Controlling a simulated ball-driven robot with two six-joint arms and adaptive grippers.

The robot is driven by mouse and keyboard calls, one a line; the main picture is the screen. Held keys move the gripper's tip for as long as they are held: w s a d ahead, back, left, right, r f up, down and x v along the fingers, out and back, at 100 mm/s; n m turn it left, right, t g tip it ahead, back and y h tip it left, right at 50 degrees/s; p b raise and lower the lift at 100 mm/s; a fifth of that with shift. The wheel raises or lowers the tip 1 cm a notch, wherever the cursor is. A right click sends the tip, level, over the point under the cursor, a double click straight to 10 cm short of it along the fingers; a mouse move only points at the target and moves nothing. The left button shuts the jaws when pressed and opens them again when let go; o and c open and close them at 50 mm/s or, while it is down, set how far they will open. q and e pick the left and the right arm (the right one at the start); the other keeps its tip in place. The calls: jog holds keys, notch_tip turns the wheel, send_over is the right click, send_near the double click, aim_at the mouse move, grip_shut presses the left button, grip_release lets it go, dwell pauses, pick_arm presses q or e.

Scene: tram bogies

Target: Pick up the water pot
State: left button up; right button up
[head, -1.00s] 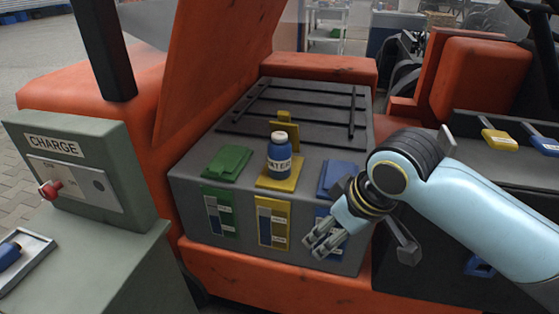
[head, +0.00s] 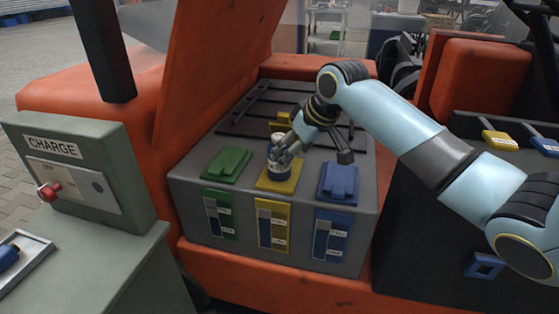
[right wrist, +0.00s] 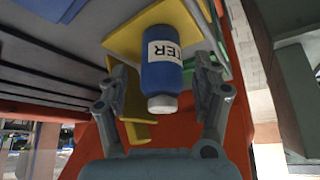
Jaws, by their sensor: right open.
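The water pot is a small blue bottle with a white label and a pale cap. In the head view the water pot (head: 278,178) stands upright on the yellow pad (head: 272,188), partly hidden by my right gripper (head: 281,152). In the right wrist view the pot (right wrist: 160,65) lies between the two open fingers (right wrist: 158,92), with part of its lettering, "TER", showing. Gaps show between the pot and both fingers. My left gripper is not in view.
A green flap (head: 227,163) and a blue flap (head: 338,183) flank the yellow pad on the grey box (head: 190,185). A raised orange panel (head: 215,70) stands close at the left. The grey charge cabinet (head: 80,175) is farther left, beside a tray (head: 30,255).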

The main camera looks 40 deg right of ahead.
jog(key=w, duration=0.4)
jog(key=shift+w+a, duration=0.3)
jog(key=shift+a, duration=0.1)
jog(key=shift+w+f, duration=0.1)
jog(key=shift+f, duration=0.45)
jog(key=c, duration=1.2)
jog(key=shift+o, duration=0.2)
jog(key=shift+r, duration=0.15)
